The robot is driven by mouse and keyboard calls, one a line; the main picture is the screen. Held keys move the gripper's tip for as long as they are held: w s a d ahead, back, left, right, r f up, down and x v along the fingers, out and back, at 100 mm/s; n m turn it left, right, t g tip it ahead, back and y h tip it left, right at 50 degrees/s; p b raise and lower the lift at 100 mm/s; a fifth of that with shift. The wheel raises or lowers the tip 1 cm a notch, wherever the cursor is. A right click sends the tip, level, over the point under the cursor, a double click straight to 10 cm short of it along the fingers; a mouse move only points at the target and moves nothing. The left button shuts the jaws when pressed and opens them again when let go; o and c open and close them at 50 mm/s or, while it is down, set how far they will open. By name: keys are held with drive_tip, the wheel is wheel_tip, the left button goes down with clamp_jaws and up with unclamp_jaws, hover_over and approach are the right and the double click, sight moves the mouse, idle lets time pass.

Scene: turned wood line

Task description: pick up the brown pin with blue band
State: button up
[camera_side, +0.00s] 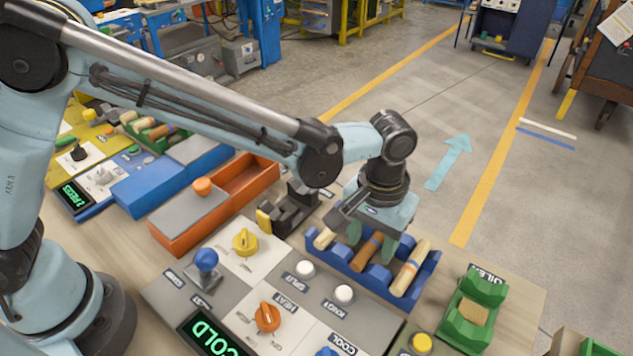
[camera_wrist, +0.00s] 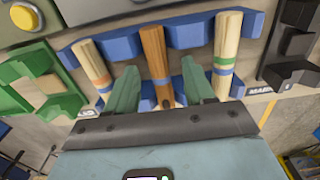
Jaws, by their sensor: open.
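The brown pin with a blue band (camera_side: 369,249) lies in the middle of the blue rack (camera_side: 427,272), between two pale pins. In the wrist view the brown pin (camera_wrist: 154,52) points away from my gripper, its blue band near the fingertips. My gripper (camera_side: 373,240) is low over the rack, open, with a finger on each side of the brown pin. In the wrist view the gripper (camera_wrist: 162,84) shows gaps between both green fingers and the pin. I cannot tell how deep the fingertips reach.
A pale pin with orange and blue bands (camera_side: 410,268) and a pale pin (camera_side: 324,238) flank the brown one closely. A green holder (camera_side: 473,309) stands right of the rack; a dark clamp (camera_side: 289,210) stands left. A control panel with knobs (camera_side: 267,317) lies in front.

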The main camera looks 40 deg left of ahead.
clamp_jaws()
drive_tip(key=shift+r, duration=0.1)
